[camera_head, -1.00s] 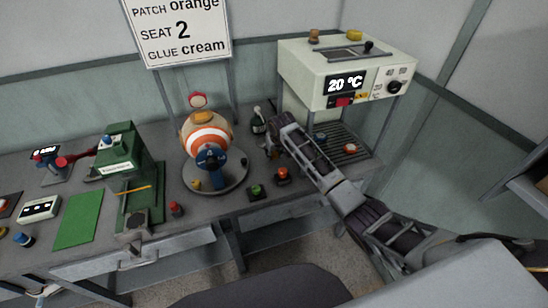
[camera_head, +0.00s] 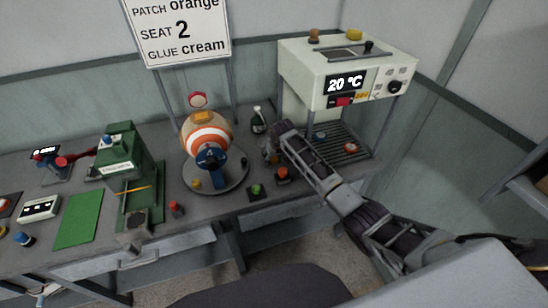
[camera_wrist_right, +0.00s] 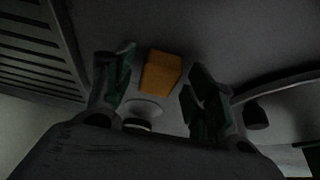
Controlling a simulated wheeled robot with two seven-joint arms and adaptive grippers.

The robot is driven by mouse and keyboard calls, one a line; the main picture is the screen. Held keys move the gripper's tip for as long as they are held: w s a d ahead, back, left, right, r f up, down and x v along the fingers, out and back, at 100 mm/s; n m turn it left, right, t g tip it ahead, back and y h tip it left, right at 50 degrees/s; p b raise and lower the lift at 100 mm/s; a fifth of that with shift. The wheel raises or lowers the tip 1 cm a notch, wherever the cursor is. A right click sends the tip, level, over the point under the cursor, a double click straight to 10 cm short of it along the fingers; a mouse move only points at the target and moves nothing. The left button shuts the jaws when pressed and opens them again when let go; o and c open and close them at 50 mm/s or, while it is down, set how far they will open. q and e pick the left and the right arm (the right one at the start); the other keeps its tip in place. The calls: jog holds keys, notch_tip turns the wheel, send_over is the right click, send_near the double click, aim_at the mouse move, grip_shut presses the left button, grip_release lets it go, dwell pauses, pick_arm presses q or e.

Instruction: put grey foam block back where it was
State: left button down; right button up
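My right gripper (camera_head: 270,153) is low over the bench, between the ball's round stand and the heater. In the right wrist view its two fingers (camera_wrist_right: 160,66) are apart, with an orange-yellow block (camera_wrist_right: 161,73) showing between them; I cannot tell whether they touch it. That block is hidden behind the gripper in the head view. I cannot make out a grey foam block with certainty in either view. My left gripper is not in view.
The striped ball (camera_head: 207,136) sits on its round stand (camera_head: 230,184). A bottle (camera_head: 258,121) stands behind my gripper. The heater (camera_head: 345,75) and its slatted rack (camera_head: 358,137) are right. Green (camera_head: 256,190) and red (camera_head: 282,174) buttons lie in front. The green press (camera_head: 118,160) is left.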

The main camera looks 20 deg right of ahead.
jog(key=shift+r, duration=0.25)
jog(key=v, duration=1.1)
jog(key=shift+s+r, duration=0.25)
jog(key=shift+r, duration=0.1)
